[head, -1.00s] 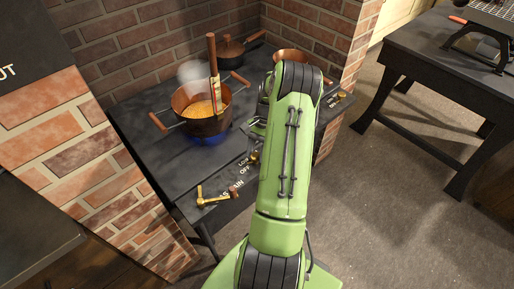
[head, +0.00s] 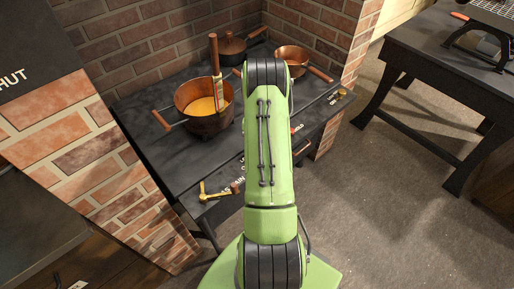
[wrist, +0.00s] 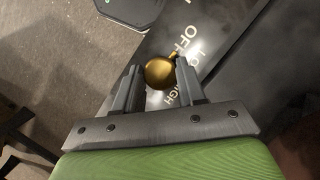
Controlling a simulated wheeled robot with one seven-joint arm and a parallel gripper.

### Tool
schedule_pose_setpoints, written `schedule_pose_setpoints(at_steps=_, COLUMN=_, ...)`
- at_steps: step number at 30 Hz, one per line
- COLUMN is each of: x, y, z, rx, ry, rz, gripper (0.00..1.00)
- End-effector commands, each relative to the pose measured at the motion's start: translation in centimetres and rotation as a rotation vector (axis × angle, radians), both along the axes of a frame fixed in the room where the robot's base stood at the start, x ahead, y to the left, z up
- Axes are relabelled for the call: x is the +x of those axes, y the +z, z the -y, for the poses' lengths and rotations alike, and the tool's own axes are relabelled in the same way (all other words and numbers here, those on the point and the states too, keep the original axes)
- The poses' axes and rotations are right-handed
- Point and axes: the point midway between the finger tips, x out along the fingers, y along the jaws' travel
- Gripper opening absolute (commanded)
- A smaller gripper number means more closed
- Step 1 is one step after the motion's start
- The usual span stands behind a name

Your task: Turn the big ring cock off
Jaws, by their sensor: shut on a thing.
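The cock is a round brass knob (wrist: 160,73) with a small pointer, on a dark panel lettered OFF, LO and HIGH. In the wrist view, my gripper (wrist: 159,76) has one finger on each side of the knob and is shut on it. The pointer points towards the OFF lettering. In the head view my green arm hides the knob and gripper. The copper pot (head: 194,88) with orange contents stands on the stove (head: 160,146). No blue flame shows under it.
A brass lever (head: 214,193) sits at the stove's front left, by the MAIN lettering. A smaller copper pan (head: 292,56) and a dark lidded pot (head: 231,48) stand farther back. Another brass cock (head: 341,93) is at the right. A black table (head: 440,75) stands right, with open floor between.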

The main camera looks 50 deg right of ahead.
Motion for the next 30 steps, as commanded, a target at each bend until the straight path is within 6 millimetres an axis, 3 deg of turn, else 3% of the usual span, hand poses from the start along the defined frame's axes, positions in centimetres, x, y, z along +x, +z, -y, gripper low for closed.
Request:
schedule_pose_setpoints(at_steps=9, x=0.1, y=0.0, z=0.1, rx=-0.002, ry=0.003, rz=0.003, gripper=0.09)
schedule_pose_setpoints(at_steps=10, x=0.0, y=0.0, z=0.1, rx=-0.002, ry=0.002, rz=0.002, gripper=0.41)
schedule_pose_setpoints(at_steps=15, x=0.0, y=0.0, z=0.0, rx=-0.001, ry=0.002, rz=0.002, gripper=0.64)
schedule_pose_setpoints(at_steps=24, x=0.1, y=0.4, z=0.1, rx=-0.001, ry=0.001, rz=0.001, gripper=0.64)
schedule_pose_setpoints(at_steps=26, x=0.3, y=1.1, z=0.4, rx=-0.001, ry=0.001, rz=0.001, gripper=0.64)
schedule_pose_setpoints(at_steps=30, x=1.0, y=4.4, z=1.5, rx=-0.004, ry=0.001, rz=0.004, gripper=0.64)
